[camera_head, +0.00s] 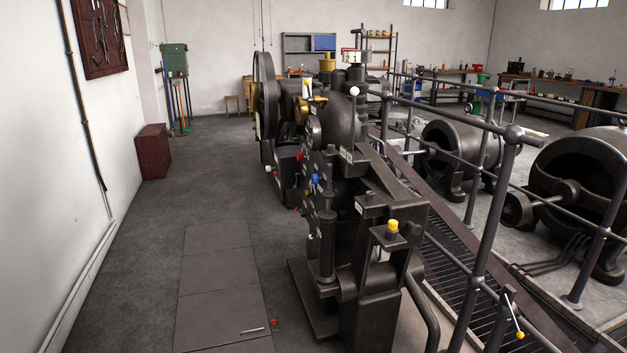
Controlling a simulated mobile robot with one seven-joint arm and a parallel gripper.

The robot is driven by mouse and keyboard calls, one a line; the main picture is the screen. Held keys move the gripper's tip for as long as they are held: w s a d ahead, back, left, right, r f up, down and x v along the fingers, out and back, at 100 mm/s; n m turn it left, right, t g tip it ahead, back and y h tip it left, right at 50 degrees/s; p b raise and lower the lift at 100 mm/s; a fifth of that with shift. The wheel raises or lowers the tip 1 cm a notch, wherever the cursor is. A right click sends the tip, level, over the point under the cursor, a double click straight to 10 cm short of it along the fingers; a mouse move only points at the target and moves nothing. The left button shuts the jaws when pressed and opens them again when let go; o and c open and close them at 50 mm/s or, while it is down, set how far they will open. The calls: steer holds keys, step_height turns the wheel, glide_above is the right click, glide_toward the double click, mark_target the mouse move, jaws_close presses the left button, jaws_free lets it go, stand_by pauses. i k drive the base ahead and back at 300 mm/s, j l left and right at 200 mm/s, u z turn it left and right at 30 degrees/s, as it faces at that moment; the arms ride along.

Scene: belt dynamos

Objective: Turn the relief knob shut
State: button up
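No knob can be read as the relief knob; the labels are too small to make out. Several coloured knobs show on the dark machine (348,205) in the middle. A blue knob (315,179) and a small red one (299,157) sit on its left-facing side. A yellow knob (392,226) stands on top of the near pedestal. A white ball knob (354,91) is higher up. Whether any of them is open or shut cannot be told. My gripper is not in view.
Floor plates (220,285) and open floor lie left of the machine. A dark red box (153,152) stands by the left wall. A grey railing (490,210) runs along the right, with large dynamos (460,150) behind it. A small red object (274,322) lies near the plates.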

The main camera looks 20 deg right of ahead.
mark_target(315, 178)
steer(key=i+j, duration=0.2)
steer(key=i, duration=0.3)
steer(key=i+j, duration=0.2)
steer(key=i, duration=0.35)
steer(key=i+j+z, duration=0.1)
steer(key=i, duration=0.4)
steer(key=i+j, duration=0.35)
steer(key=i, duration=0.2)
